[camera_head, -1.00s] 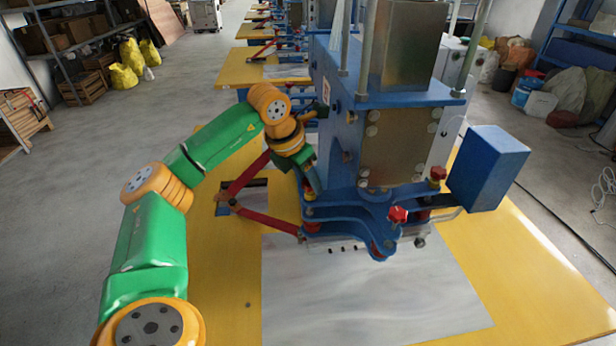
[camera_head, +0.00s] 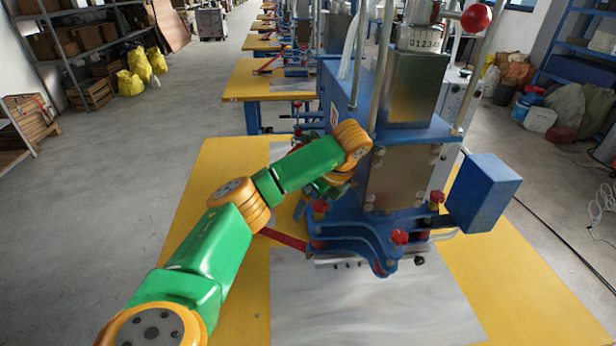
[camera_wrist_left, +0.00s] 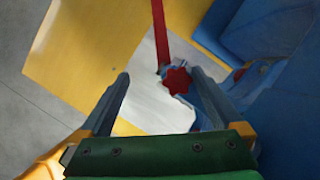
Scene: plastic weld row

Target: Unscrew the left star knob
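The left star knob (camera_head: 319,207) is red and sits on the left side of the blue machine's lower bracket. In the left wrist view the red star knob (camera_wrist_left: 177,80) lies between the finger lines, closer to the right finger. My left gripper (camera_wrist_left: 160,76) is open and empty, with its fingers spread on either side of the knob. I cannot tell whether a finger touches it. In the head view my wrist partly hides the gripper, just above the knob. My right gripper is not in view.
Other red star knobs sit at the front (camera_head: 399,237) and right (camera_head: 437,197) of the bracket. A red lever (camera_head: 282,238) runs out to the left. The blue machine body stands close beside my wrist. The metal sheet (camera_head: 350,305) on the yellow table is clear.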

